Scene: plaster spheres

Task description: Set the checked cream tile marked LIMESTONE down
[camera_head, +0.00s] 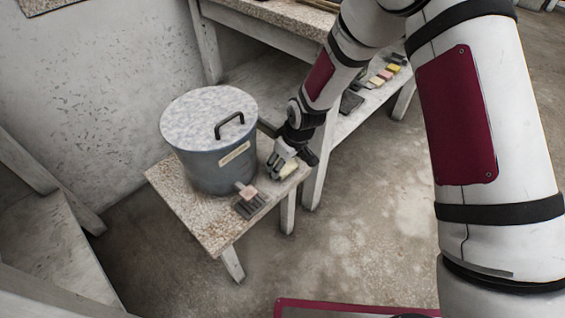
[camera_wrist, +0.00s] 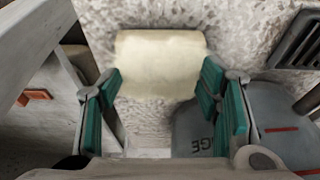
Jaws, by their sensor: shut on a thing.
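The cream tile (camera_head: 289,169) is in my gripper (camera_head: 282,163), over the right corner of the small speckled table (camera_head: 205,232) in the head view. In the wrist view the cream tile (camera_wrist: 160,65) lies between the two teal-padded fingers of my gripper (camera_wrist: 159,88), its plain pale face towards the camera. No checks or LIMESTONE marking can be read on it. The tile is close to the speckled top; I cannot tell whether it touches.
A grey bin (camera_head: 213,165) with a speckled, handled lid stands on the small table, just left of my gripper. A dark slotted rack (camera_head: 251,206) and a pinkish piece (camera_head: 246,191) are in front. Several coloured pieces (camera_head: 383,75) lie on the bench shelf behind.

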